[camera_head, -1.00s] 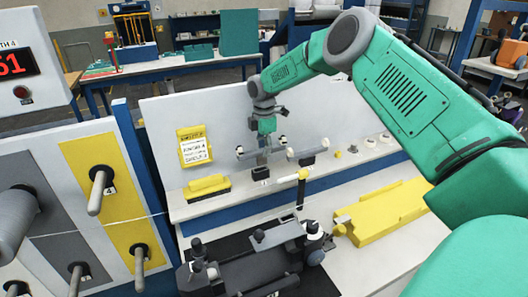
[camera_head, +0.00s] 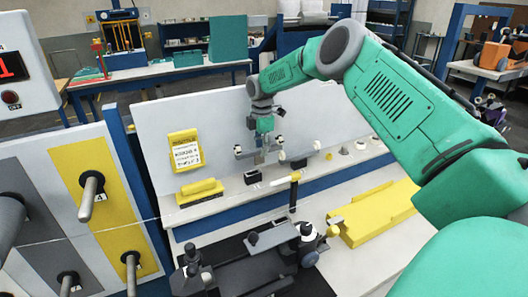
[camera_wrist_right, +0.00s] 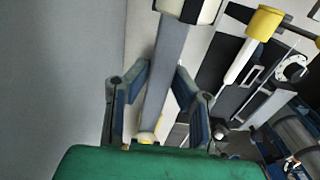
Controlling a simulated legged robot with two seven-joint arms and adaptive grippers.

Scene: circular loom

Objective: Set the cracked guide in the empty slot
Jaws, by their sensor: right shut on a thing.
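My right gripper (camera_head: 262,146) is shut on the grey stem of a guide (camera_head: 258,158), above the back shelf. The guide has a crossbar with dark and white ends. In the right wrist view the stem (camera_wrist_right: 168,60) runs between the two fingers (camera_wrist_right: 155,90), with a black-and-white end (camera_wrist_right: 188,8) at the top. A small black holder (camera_head: 252,178) stands on the shelf just below the stem, seemingly with a small gap. A second black holder (camera_head: 299,163) sits to the right, under a grey cylinder with a white end (camera_head: 302,150). I cannot make out any crack. My left gripper is out of view.
A yellow block (camera_head: 200,192) and a yellow sign (camera_head: 184,150) are left on the shelf. A long yellow housing (camera_head: 375,214) lies right. A pegged board (camera_head: 65,215) borders the left.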

